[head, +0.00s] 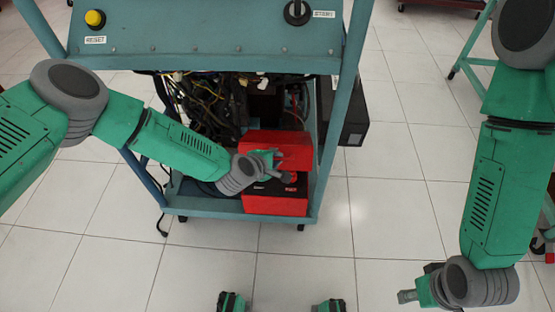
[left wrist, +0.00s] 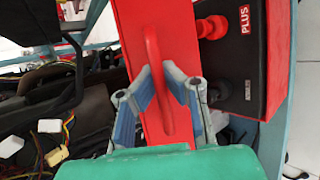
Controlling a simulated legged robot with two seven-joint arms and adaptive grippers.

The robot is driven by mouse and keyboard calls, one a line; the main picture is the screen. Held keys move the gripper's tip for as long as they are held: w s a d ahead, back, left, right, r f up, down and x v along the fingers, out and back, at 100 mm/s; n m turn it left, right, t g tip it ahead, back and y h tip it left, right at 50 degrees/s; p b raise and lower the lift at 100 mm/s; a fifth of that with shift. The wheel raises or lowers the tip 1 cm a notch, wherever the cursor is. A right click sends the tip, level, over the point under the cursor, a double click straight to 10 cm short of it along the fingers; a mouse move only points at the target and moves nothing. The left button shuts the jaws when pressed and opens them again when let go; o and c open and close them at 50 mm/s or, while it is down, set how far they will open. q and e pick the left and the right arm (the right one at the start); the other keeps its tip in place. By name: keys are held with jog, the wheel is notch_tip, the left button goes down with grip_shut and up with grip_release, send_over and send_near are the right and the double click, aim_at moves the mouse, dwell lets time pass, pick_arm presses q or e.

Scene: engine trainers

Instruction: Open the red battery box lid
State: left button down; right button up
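The red battery box (head: 275,200) stands on the lower shelf of the engine trainer. Its red lid (head: 293,146) is raised above the box, tilted up, leaving the dark battery top exposed. In the left wrist view the lid (left wrist: 137,30) fills the middle, with its red handle (left wrist: 155,50) running lengthwise. My left gripper (left wrist: 158,72) has a finger on each side of the handle, tips closed against it. The same gripper shows at the lid in the head view (head: 277,159). My right gripper (head: 408,296) is low at the right, far from the box; its finger opening is unclear.
The dark battery (left wrist: 238,65) has a PLUS label and red terminal. Loose wires and connectors (head: 205,100) hang left of the box. The teal trainer frame (head: 335,110) rises close on the right, with a black box (head: 350,110) beyond. The tiled floor in front is clear.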

pick_arm(q)
jog(key=shift+w+a, duration=0.15)
jog(key=shift+a, duration=0.2)
jog(key=c, duration=1.6)
grip_release()
jog(key=shift+r, duration=0.1)
jog(key=shift+s, duration=0.2)
jog(key=shift+s+r, duration=0.15)
jog(key=v, duration=1.1)
jog(key=shift+s+a, duration=0.2)
